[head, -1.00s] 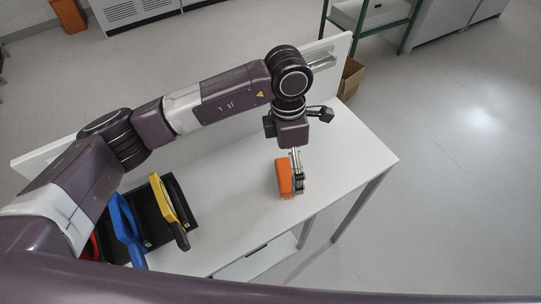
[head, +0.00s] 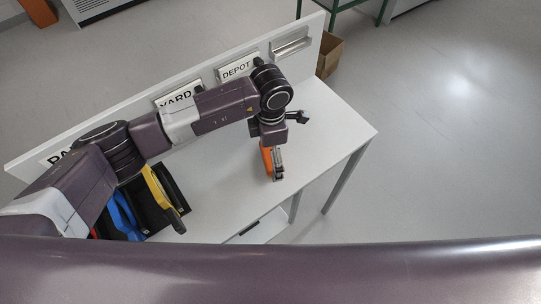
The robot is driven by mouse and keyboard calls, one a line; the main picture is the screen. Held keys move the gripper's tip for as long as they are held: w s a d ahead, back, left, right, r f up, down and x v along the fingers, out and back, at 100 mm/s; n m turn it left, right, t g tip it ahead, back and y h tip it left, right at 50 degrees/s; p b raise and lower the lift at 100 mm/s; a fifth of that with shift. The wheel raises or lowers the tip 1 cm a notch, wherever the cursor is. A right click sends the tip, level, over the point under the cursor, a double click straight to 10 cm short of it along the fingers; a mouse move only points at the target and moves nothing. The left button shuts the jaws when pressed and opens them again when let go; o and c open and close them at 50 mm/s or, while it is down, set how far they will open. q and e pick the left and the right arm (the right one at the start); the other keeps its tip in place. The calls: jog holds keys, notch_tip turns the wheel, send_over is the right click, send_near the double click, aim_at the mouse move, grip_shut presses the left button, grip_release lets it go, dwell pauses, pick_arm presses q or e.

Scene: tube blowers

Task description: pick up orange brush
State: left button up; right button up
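The orange brush (head: 266,160) is at the right part of the white table, below my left wrist in the head view. My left gripper (head: 278,170) points down right beside it, with its fingers overlapping the brush's right side. The wrist hides the brush's upper end. I cannot tell whether the fingers are closed on the brush or whether it is clear of the tabletop. My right gripper is not in view.
The white table (head: 335,130) has a back panel with signs reading YARD (head: 178,97) and DEPOT (head: 238,68). A yellow-handled tool (head: 157,188) and a blue one (head: 122,212) lie at a black holder on the left. A cardboard box (head: 330,55) stands behind.

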pick_arm(q)
jog(key=c, duration=1.3)
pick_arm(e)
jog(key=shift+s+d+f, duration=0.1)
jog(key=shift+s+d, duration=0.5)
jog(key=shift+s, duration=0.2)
pick_arm(q)
jog(key=shift+o, duration=0.2)
jog(key=shift+r, duration=0.45)
notch_tip(320, 180, up, 18)
jog(key=b, duration=0.5)
jog(key=s+a+f+m, duration=0.2)
jog(key=s+a+m, duration=0.3)
jog(key=a+m, duration=0.4)
jog(key=s+a+f+m, duration=0.3)
jog(key=s+a+m, duration=0.2)
jog(key=a+m, duration=0.5)
jog(key=shift+m, duration=0.8)
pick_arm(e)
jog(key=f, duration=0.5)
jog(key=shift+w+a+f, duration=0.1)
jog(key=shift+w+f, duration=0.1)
